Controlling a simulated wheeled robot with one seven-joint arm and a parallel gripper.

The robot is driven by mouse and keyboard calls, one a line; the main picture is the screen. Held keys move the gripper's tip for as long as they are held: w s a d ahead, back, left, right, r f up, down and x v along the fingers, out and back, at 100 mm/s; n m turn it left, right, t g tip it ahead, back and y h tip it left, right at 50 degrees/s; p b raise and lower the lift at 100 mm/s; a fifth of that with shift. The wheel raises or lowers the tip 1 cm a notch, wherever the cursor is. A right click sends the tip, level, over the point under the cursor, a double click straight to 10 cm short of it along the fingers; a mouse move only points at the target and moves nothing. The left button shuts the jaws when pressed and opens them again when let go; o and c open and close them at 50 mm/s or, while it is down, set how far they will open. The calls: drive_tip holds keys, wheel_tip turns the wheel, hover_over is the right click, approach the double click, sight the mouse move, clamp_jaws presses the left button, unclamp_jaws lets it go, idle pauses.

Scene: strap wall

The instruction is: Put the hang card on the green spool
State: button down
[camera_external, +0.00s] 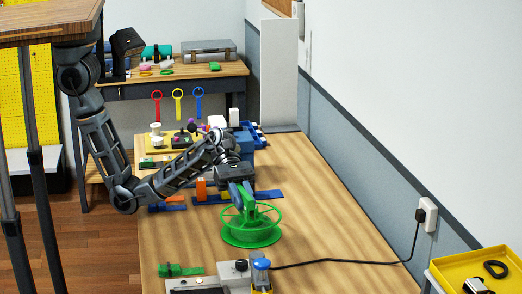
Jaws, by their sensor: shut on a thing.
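The green spool (251,235) stands on the wooden bench, with a round base and an open, spoked upper rim. My gripper (243,198) points down over the spool, close above its middle. It is shut on a small green piece between its bluish fingers. I cannot tell whether this piece is the hang card or part of the spool, nor whether it touches the spool. No separate hang card can be made out.
Blue straps with an orange block (201,189) lie behind the spool. A green clip (180,270) and a grey device with a blue knob (261,264) are in front. A black cable (350,262) runs to the wall socket. A yellow tray (443,273) is front right. The bench right of the spool is clear.

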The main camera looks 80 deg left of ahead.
drive_tip(key=s+a+r+n+t, duration=0.2)
drive_tip(key=s+a+n+t, duration=0.1)
drive_tip(key=s+a, duration=0.7)
hover_over(226, 211)
drive_tip(key=shift+y, duration=0.4)
wheel_tip(226, 211, down, 7)
drive_tip(key=shift+f, duration=2.2)
drive_tip(key=c, duration=1)
unclamp_jaws()
drive_tip(key=shift+o, duration=0.2)
drive_tip(key=v, duration=0.7)
drive_tip(key=shift+a, duration=0.25)
